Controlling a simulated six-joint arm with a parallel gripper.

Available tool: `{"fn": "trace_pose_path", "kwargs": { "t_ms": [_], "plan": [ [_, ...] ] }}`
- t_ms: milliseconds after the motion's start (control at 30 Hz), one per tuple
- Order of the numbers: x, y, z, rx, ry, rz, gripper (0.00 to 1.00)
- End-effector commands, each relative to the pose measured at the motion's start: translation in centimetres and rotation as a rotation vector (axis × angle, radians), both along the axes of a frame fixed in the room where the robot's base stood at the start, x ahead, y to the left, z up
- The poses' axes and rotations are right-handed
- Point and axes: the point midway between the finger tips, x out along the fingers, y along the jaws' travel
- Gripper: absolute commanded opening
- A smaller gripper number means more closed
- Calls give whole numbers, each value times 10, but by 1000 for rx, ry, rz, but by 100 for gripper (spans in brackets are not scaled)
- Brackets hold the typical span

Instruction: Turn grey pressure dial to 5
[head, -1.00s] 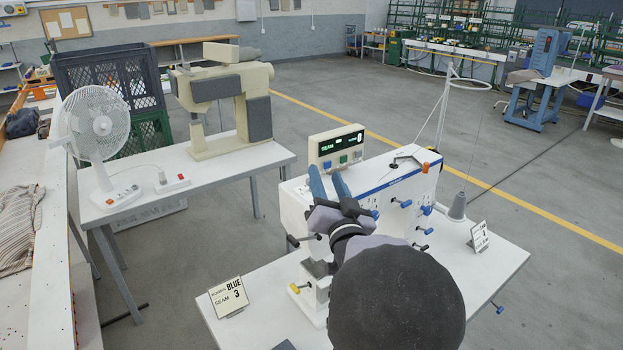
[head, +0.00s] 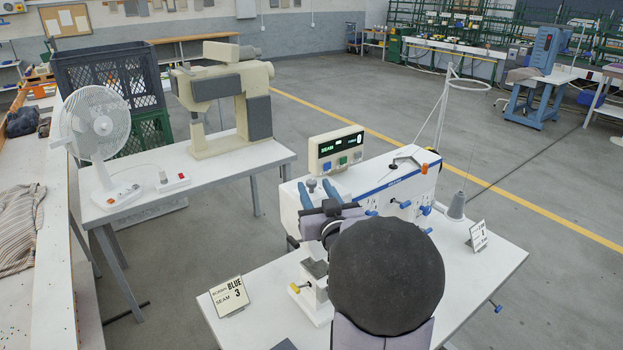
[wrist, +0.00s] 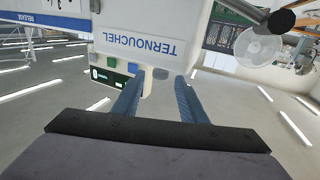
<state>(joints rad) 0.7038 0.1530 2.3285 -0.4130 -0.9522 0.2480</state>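A small grey knob (head: 311,184), likely the pressure dial, stands on top of the white machine head (head: 290,205). In the wrist view a grey rounded shape (wrist: 160,73), likely the same knob, shows between the fingertips. Its scale and setting cannot be read. My gripper (head: 316,187) is open, its two blue fingers apart near the knob; it also shows in the wrist view (wrist: 159,78). I cannot tell whether the fingers touch the knob. My wrist hides part of the machine's front.
A display box (head: 336,150) with coloured buttons stands behind the gripper. Blue-tipped levers (head: 402,204) are on the machine's side. A "BLUE 3" card (head: 229,296) and a second card (head: 478,236) stand on the white table (head: 480,270). A thread stand (head: 441,110) rises at right.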

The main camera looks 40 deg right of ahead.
Motion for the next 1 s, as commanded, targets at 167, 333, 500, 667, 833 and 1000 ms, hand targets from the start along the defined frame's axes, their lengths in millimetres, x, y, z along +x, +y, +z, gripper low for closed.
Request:
{"fn": "trace_pose_path", "kwargs": {
  "t_ms": [167, 333, 500, 667, 833, 1000],
  "plan": [
    [19, -7, 2, 2, 2, 1, 38],
    [31, -12, 1, 1, 1, 0, 38],
    [37, -14, 1, 0, -1, -1, 38],
    [38, -15, 0, 0, -1, 0, 38],
    [37, -15, 0, 0, -1, 0, 29],
    [37, -15, 0, 1, -1, -1, 0]
  ]
}}
